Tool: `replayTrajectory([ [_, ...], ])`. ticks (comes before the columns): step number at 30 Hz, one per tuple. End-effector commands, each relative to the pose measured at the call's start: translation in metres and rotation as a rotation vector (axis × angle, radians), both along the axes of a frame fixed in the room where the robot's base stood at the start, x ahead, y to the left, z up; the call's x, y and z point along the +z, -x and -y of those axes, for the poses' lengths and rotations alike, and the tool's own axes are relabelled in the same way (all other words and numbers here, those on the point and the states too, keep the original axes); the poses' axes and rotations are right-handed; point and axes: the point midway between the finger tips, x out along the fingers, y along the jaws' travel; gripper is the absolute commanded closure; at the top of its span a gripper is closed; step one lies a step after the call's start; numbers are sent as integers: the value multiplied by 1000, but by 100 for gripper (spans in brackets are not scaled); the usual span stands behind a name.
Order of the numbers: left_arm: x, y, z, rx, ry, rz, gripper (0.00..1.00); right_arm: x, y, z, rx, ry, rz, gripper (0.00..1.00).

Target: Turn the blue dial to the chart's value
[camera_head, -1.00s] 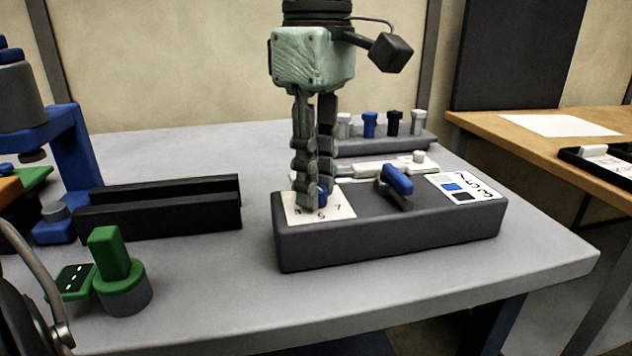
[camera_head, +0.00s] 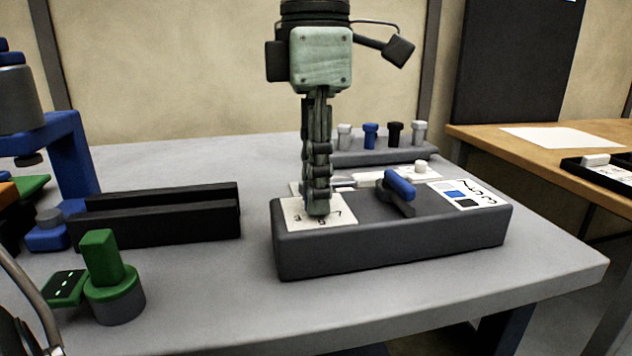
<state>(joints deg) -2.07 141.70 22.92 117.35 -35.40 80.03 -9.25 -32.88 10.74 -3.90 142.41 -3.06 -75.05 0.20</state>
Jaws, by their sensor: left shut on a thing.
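My left gripper (camera_head: 318,205) points straight down over the white number plate (camera_head: 343,214) on the left end of a dark grey box (camera_head: 390,245). It is shut on the blue dial, which its fingers now hide. A few printed digits show on the plate around the fingertips; where the dial points cannot be seen. The chart (camera_head: 466,194) is a white card on the box's right end, with blue and dark squares beside digits too small to read surely. My right gripper is not in view.
A blue-topped lever (camera_head: 399,184) stands on the box, right of the gripper. Behind is a rack (camera_head: 385,152) with several pegs. Black rails (camera_head: 155,222) and a green knob (camera_head: 106,262) stand left. The front tabletop is clear.

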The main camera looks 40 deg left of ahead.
Motion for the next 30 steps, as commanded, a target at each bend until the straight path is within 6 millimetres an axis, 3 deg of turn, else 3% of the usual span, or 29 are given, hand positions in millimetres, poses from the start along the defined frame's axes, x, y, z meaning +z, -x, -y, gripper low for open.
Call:
replayTrajectory([
  [14,0,0,-1,17,-1,0,100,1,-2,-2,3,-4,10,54],
  [15,0,0,-1,17,-1,0,77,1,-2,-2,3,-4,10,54],
  [20,0,0,0,16,-1,0,57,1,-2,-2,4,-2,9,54],
  [30,3,0,0,16,0,1,57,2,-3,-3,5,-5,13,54],
])
